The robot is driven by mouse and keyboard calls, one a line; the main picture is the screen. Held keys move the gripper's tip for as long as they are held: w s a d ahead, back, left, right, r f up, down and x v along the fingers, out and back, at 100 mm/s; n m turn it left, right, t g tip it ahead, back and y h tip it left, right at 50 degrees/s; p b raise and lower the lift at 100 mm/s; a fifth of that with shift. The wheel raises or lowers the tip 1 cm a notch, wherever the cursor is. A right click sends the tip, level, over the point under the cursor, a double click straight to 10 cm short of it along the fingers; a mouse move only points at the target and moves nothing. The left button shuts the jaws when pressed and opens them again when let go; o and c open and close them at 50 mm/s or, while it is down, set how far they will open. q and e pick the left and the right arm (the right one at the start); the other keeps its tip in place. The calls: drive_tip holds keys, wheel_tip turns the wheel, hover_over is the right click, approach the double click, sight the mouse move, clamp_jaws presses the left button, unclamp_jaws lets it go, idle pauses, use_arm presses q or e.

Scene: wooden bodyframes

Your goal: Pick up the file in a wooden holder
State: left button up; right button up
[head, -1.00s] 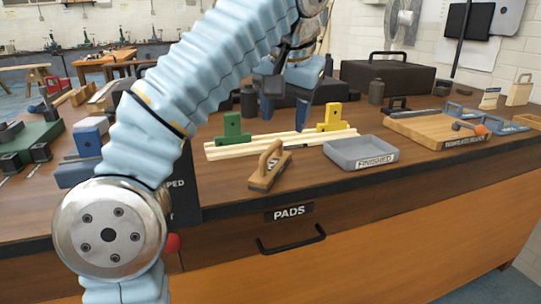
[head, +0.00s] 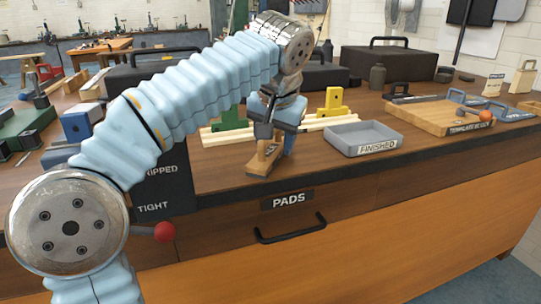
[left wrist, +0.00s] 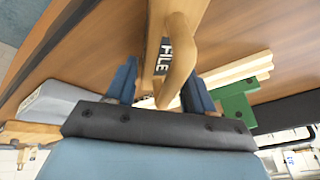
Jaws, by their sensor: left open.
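The file in a wooden holder (head: 262,163) stands on the bench top near the front edge, above the PADS drawer. It shows its curved wooden handle. In the left wrist view the wooden holder (left wrist: 181,27) carries a dark FILE label and extends down between my fingers. My left gripper (head: 275,137) is just above and behind the holder in the head view and partly overlaps it. In the left wrist view my left gripper (left wrist: 159,90) is open, with one blue finger on each side of the handle. Contact cannot be made out. My right gripper is not in view.
A grey FINISHED tray (head: 338,138) stands just right of the holder. Pale wooden strips (head: 312,123) lie behind, with a green block (head: 229,120) and a yellow block (head: 333,104). A wooden board (head: 432,115) is farther right. Bare bench top lies in front of the tray.

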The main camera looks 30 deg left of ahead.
use_arm(q)
drive_tip(key=shift+w+a+f, duration=0.15)
drive_tip(key=shift+f, duration=0.3)
drive_tip(key=shift+c, duration=0.3)
drive_tip(key=c, duration=0.8)
drive_tip(key=shift+r, duration=0.1)
